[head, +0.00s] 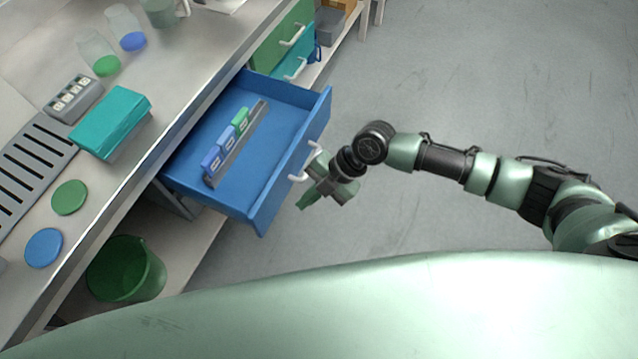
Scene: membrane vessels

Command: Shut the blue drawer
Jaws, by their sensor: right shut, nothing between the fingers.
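The blue drawer (262,168) stands pulled well out of the bench, in the middle left of the head view. Its white handle (299,172) is on the front panel. Inside it, a grey divider (236,150) holds small blue and green boxes (227,140). My right gripper (308,198) is shut and empty, just outside the front panel, close by the handle. I cannot tell whether it touches the handle or the panel. My left gripper is out of view.
On the steel bench (150,165) are a teal box (110,120), a grey device (73,98), lids and glass vessels. A green drawer (283,40) and a teal drawer (292,68) are beyond. A green bucket (126,270) stands below. Grey floor (450,90) lies clear at right.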

